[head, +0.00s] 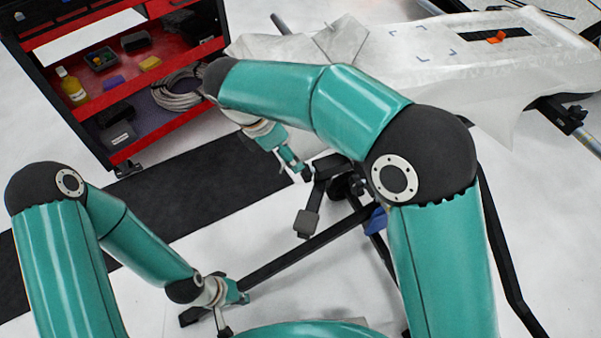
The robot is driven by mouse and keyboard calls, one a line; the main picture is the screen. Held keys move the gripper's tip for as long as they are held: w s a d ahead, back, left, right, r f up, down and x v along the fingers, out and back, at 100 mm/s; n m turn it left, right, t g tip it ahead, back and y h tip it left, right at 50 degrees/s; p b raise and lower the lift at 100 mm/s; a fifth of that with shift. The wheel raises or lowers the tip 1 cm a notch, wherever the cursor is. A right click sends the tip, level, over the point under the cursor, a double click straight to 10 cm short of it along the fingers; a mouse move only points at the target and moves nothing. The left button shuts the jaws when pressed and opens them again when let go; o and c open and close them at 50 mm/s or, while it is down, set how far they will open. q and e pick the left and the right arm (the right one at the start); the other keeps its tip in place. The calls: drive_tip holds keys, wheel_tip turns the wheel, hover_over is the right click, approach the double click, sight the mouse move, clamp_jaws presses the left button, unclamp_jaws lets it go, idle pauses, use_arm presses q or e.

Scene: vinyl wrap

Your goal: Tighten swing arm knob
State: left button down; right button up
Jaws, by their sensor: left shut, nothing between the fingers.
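A black metal stand (290,248) with several bars stands on the floor in the middle of the head view. A dark round part (343,188), perhaps a knob, sits where its bars meet. A small blue part (376,221) shows on the stand, partly behind my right arm. I cannot tell for certain which part is the swing arm knob. My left gripper (243,297) is shut and empty near the low left end of the stand's long bar. My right gripper (302,173) is beside the upper bar end, left of the dark round part; its fingers are too small to read.
A white wrapped panel (430,50) lies at the upper right, with an orange item (496,37) on it. A red and black tool cart (95,105) with bottles, boxes and a coiled cable (178,90) stands upper left. A dark strip (180,195) crosses the pale floor.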

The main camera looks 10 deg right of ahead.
sight(303, 179)
drive_tip(key=b+x, duration=0.2)
drive_tip(key=x, duration=0.8)
drive_tip(key=shift+d+f, duration=0.25)
drive_tip(key=shift+f, duration=0.1)
